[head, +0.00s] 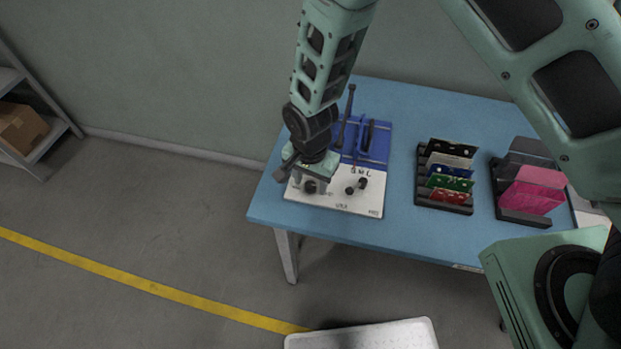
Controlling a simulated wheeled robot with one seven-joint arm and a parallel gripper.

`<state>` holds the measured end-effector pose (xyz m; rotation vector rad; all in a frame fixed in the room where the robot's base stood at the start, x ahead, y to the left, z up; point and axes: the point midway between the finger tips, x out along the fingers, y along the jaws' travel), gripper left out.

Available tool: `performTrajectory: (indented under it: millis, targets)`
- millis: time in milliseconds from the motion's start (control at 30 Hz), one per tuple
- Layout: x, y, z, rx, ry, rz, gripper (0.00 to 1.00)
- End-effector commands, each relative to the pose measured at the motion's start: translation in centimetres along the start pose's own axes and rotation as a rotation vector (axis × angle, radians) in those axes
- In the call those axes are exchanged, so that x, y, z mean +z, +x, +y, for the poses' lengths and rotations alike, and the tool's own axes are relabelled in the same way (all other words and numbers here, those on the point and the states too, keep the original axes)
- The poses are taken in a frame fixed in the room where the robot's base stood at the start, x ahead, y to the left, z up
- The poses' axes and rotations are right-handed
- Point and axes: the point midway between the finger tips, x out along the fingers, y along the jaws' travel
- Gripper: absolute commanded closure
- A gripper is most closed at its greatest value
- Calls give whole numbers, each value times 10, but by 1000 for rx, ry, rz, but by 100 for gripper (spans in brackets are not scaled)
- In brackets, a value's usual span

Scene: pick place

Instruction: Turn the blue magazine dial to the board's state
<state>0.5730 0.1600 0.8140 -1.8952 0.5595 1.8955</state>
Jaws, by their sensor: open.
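A fixture on the blue table has a blue magazine (379,152) at the back and a white panel (345,203) in front, with small dark lettering. A dark round dial (310,187) sits at the panel's left. The dial's pointer direction is too small to read, and my wrist hides part of the magazine.
A black rack (424,191) right of the fixture holds several upright boards, including a green (449,183) and a red one (447,196). A second rack (523,219) holds a pink board (533,190) and dark grey ones. The blue table (400,235) is bare along its front edge.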

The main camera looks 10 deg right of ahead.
Motion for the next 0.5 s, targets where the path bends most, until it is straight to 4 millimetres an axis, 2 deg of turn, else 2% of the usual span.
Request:
performTrajectory:
  millis: [333,367,500]
  targets:
    - [0,5,0,0,0,0,52]
    - [0,5,0,0,-1,0,54]
    - [0,5,0,0,-1,0,93]
